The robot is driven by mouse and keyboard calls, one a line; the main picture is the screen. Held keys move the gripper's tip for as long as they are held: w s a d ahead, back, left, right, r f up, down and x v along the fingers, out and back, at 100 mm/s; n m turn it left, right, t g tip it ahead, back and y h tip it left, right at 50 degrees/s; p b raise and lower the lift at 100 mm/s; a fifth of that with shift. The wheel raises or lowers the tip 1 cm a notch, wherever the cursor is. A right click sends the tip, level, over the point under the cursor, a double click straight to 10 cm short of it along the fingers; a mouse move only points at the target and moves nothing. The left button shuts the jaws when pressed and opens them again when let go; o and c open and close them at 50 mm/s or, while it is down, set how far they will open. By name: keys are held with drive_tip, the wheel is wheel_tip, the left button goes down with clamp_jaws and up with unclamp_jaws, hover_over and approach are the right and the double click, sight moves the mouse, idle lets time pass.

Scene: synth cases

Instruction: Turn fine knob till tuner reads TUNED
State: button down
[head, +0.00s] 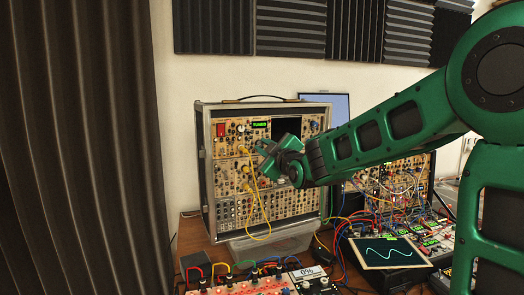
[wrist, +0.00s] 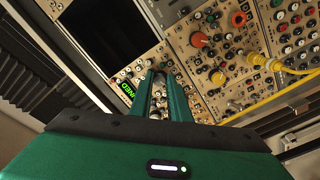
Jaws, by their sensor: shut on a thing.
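The tuner display (head: 259,124) glows green near the top of the modular case and reads TUNED. In the wrist view only the end of its word shows, as the display (wrist: 127,91) is partly hidden by my gripper. My gripper (head: 262,147) reaches the panel just below the display. In the wrist view its two green fingers (wrist: 158,76) are shut on a small knob at the panel, taken as the fine knob. The fingertips mostly hide the knob, and its label cannot be read.
A screen with a wave (head: 388,252) and more patched gear stand on the desk.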

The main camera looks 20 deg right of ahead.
drive_tip(key=shift+a+n, duration=0.1)
drive_tip(key=shift+n, duration=1)
drive_tip(key=shift+f, duration=0.1)
drive_tip(key=c, duration=1.7)
unclamp_jaws()
drive_tip(key=shift+o, duration=0.2)
drive_tip(key=s+d, duration=0.1)
drive_tip(key=s, duration=0.9)
drive_tip(key=shift+s+d+f, duration=0.15)
drive_tip(key=shift+s+d, duration=0.05)
drive_tip(key=shift+s, duration=0.1)
